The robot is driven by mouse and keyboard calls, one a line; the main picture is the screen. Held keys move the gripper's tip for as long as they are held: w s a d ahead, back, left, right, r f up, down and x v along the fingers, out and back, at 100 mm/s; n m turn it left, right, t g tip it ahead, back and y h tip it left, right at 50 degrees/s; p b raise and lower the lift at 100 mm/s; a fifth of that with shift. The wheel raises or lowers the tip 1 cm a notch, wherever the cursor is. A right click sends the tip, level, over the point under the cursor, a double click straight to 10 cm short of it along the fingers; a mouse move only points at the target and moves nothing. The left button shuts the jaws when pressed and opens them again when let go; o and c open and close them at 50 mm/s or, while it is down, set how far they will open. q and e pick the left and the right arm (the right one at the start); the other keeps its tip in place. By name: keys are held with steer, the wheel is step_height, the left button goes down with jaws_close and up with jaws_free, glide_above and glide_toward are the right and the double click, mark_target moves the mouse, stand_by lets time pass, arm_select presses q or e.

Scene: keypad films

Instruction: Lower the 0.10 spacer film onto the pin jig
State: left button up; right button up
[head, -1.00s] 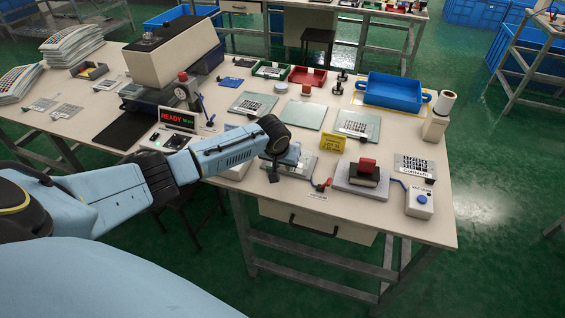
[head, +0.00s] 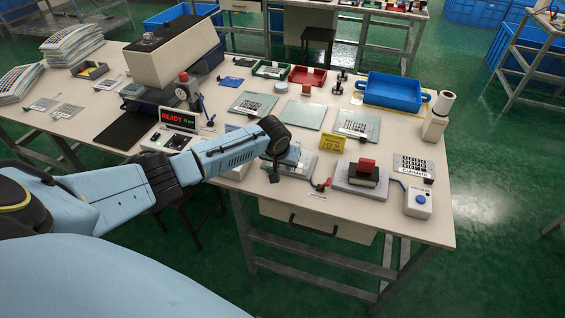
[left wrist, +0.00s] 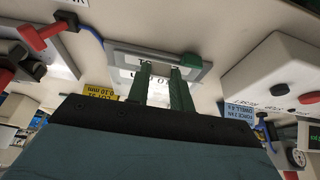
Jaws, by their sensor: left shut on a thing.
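My left gripper (head: 275,167) is over the near edge of the table, at the pin jig (head: 293,165). In the left wrist view its two green fingers (left wrist: 166,88) are close together. They are shut on a pale film with dark marks (left wrist: 126,76), taken to be the 0.10 spacer film, of which only a part shows. The grey plate of the jig (left wrist: 190,60) lies beyond the fingertips. The film looks close over the plate, but I cannot tell whether it touches. The pins are hidden or too small to see. My right gripper is out of view.
A red-handled lever (head: 322,186) sits beside the jig. A yellow sign (head: 332,142) stands behind it. To the right are a block with a red top (head: 366,166) and a blue-button box (head: 419,202). A control box reading READY (head: 178,120) stands to the left.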

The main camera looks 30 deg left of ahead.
arm_select(q)
steer(key=shift+f+b, duration=0.8)
steer(key=shift+f, duration=0.45)
steer(key=o, duration=1)
steer(key=shift+r, duration=0.1)
steer(key=shift+s+r+p, duration=0.2)
steer(key=shift+r+p, duration=0.1)
steer(key=shift+r, duration=0.2)
steer(key=p+v, duration=0.2)
steer(key=v, duration=1)
steer(key=shift+s+d, duration=0.15)
